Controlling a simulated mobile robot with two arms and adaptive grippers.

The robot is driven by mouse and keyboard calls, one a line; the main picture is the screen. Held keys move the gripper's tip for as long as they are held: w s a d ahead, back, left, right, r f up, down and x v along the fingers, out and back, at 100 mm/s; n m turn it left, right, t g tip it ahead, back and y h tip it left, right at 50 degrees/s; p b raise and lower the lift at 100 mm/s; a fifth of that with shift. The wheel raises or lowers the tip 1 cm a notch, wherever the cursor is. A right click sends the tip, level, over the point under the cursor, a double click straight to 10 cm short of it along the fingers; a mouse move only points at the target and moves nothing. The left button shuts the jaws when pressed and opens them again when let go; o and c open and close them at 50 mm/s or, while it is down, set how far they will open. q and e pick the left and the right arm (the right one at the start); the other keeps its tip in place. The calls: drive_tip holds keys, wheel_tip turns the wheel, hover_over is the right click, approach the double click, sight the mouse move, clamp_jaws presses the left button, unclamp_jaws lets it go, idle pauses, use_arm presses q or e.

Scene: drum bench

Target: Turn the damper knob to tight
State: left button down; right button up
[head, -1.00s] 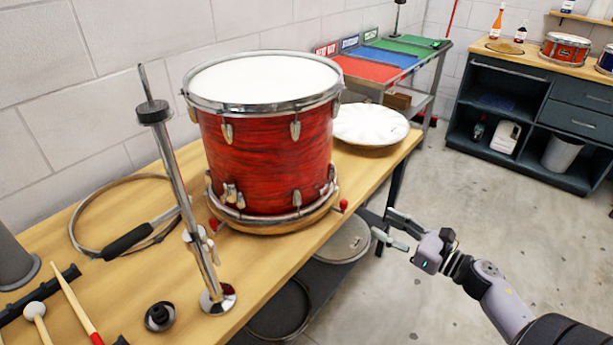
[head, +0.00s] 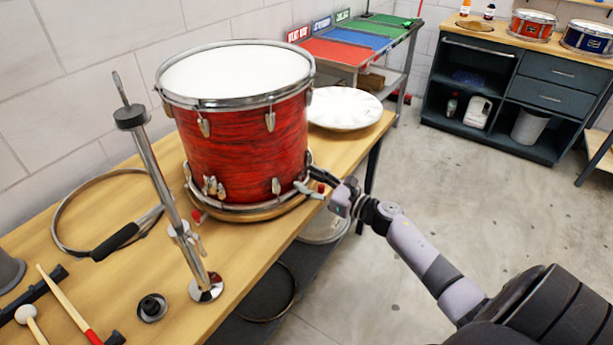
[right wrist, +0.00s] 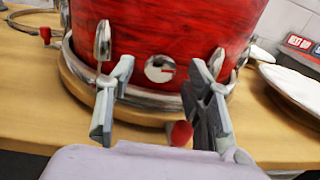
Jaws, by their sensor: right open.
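The red drum (head: 243,138) stands upright on a round wooden base on the bench. In the right wrist view, a round chrome knob (right wrist: 153,68) with a red mark pointing right sits low on the drum shell (right wrist: 190,25); it looks like the damper knob. My right gripper (head: 318,182) is at the drum's lower right side. In the right wrist view, its open fingers (right wrist: 161,72) appear on either side of the knob, with nothing held. I cannot tell whether they touch it. The knob is not discernible in the head view. My left gripper is not in view.
The wooden bench (head: 110,222) holds a chrome stand post (head: 162,180), a hoop, a mallet and sticks. A white drumhead (head: 345,107) lies right of the drum. The floor right is clear.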

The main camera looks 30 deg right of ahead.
drive_tip(key=shift+w+a, duration=0.25)
drive_tip(key=shift+w, duration=0.35)
drive_tip(key=shift+c, duration=0.2)
clamp_jaws()
